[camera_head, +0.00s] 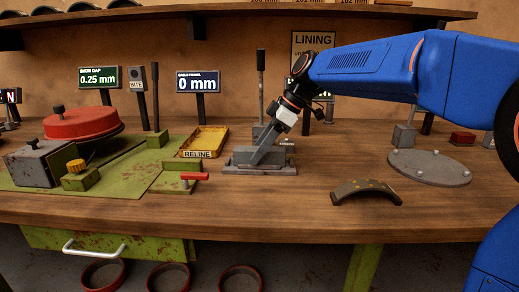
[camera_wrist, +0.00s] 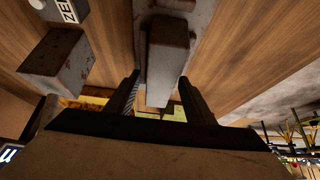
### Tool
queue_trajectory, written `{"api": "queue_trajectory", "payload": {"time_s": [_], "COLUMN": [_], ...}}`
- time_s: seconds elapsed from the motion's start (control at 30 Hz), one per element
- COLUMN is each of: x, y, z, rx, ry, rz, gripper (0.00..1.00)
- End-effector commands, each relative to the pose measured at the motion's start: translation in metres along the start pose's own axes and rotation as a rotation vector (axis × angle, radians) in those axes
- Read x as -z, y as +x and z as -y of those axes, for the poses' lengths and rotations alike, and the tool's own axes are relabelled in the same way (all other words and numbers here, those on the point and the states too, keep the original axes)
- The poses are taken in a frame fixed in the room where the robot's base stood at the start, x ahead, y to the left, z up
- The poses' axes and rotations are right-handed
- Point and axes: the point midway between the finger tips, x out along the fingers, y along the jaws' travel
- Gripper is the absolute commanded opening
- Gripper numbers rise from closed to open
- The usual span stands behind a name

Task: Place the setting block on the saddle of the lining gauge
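The lining gauge (camera_head: 281,168) is a grey metal fixture with a stepped base at mid-bench, below the LINING sign. My gripper (camera_head: 258,158) reaches down to it from the upper right, tilted, with its tips low over the base. In the wrist view the two dark fingers (camera_wrist: 160,78) stand apart. A grey block (camera_wrist: 170,45) lies between them, with a narrow gap at the left finger; contact on the right is unclear. I cannot tell surely whether this is the setting block or part of the gauge. The saddle is not clearly distinguishable.
A yellow RELINE tray (camera_head: 203,141) stands left of the gauge, with a red-handled clamp (camera_head: 194,177) in front. A curved brake shoe (camera_head: 366,190) and a round grey plate (camera_head: 430,167) lie right. A speckled grey block (camera_wrist: 62,62) is beside my gripper.

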Motion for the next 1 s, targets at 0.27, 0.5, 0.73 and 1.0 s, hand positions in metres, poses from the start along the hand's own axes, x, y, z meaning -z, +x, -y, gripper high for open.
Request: {"api": "queue_trajectory", "payload": {"time_s": [0.27,0.5,0.73,1.0], "x": [0.000,0.001,0.001,0.001], "y": [0.000,-0.019,-0.063,-0.106], "z": [0.000,-0.001,-0.001,-0.001], "rx": [0.000,-0.002,-0.003,-0.001], "ry": [0.000,0.000,0.001,0.001], "rz": [0.000,-0.001,-0.001,-0.001], "gripper": [0.50,0.50,0.50,0.50]}}
